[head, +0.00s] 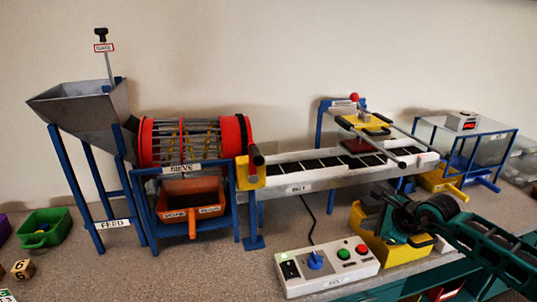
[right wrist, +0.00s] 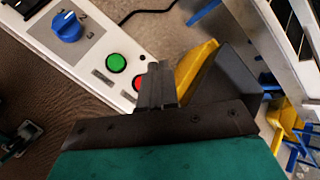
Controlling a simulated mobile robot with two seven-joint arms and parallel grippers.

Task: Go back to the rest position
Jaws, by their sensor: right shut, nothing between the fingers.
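My right gripper (head: 381,194) comes in from the right on its green arm, above the yellow bin (head: 380,240) beside the control box (head: 325,268). In the right wrist view its dark fingers (right wrist: 158,84) are together with nothing between them. They cover part of the red button (right wrist: 139,84) on the control box, and I cannot tell how high above it they are. The yellow bin also shows in the right wrist view (right wrist: 193,66), just behind the fingers. My left gripper is not in view.
The belt (head: 320,165) runs behind the control box, with a yellow-topped press (head: 362,124) over it. The sieve drum (head: 190,142), feed hopper (head: 85,110) and orange drawer (head: 190,200) stand left. A green bin (head: 45,228) and dice (head: 22,269) lie far left. The bench before the sieve is clear.

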